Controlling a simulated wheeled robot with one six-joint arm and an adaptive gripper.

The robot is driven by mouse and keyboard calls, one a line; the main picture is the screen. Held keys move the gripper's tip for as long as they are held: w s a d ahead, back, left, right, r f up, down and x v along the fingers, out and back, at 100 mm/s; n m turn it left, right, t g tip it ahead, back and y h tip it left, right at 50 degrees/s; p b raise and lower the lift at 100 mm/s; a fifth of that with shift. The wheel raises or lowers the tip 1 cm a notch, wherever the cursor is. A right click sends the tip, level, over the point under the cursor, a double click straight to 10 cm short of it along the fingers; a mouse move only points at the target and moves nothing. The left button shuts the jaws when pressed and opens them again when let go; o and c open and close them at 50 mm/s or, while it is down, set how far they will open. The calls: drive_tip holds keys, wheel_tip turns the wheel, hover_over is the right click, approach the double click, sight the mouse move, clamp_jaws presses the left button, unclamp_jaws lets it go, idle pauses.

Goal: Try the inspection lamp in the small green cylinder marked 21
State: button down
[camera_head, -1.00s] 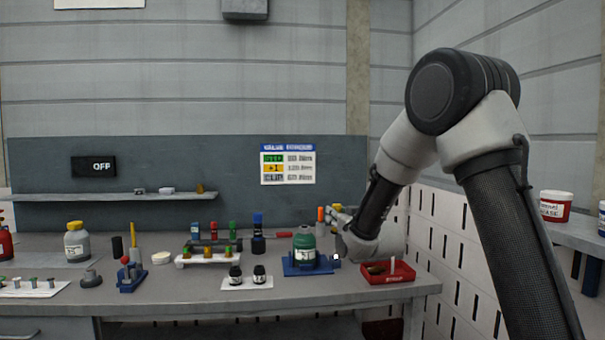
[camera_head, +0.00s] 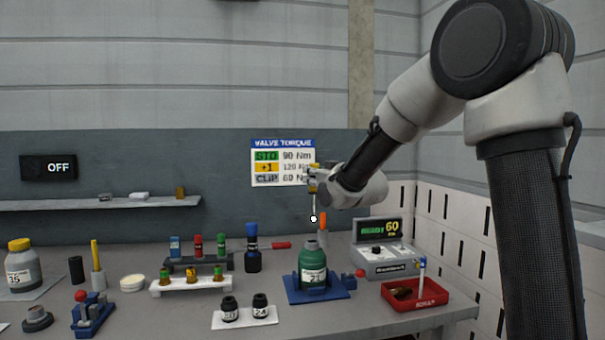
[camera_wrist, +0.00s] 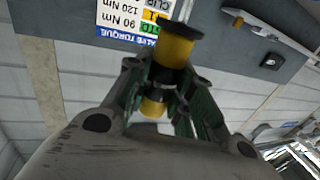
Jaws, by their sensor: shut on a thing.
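The small green cylinder (camera_head: 313,268) stands upright in a blue holder (camera_head: 318,291) on the bench; its neck is open at the top and its label is too small to read surely. My gripper (camera_head: 315,178) is above it, shut on the inspection lamp (camera_head: 314,205). The lamp hangs down as a thin rod with a bright white tip, just above the cylinder's neck and apart from it. In the wrist view, the lamp's yellow and black handle (camera_wrist: 176,46) sits between the fingers of my gripper (camera_wrist: 160,80).
A grey device reading READY 60 (camera_head: 385,262) stands right of the cylinder, behind a red tray (camera_head: 425,300). An orange-topped item (camera_head: 323,222) stands close behind the cylinder. Two dark bottles (camera_head: 230,309) on a white card and a white rack (camera_head: 178,288) are to the left.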

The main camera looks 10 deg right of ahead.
drive_tip(key=shift+w+a, duration=0.1)
drive_tip(key=shift+w, duration=0.2)
drive_tip(key=shift+w+f, duration=0.1)
drive_tip(key=shift+w, duration=0.05)
hover_over(314, 213)
drive_tip(key=w, duration=0.1)
drive_tip(key=shift+w+a+f, duration=0.1)
drive_tip(key=shift+w+f, duration=0.05)
drive_tip(key=shift+f, duration=3)
drive_tip(key=shift+f, duration=2.55)
drive_tip(key=shift+r, duration=5)
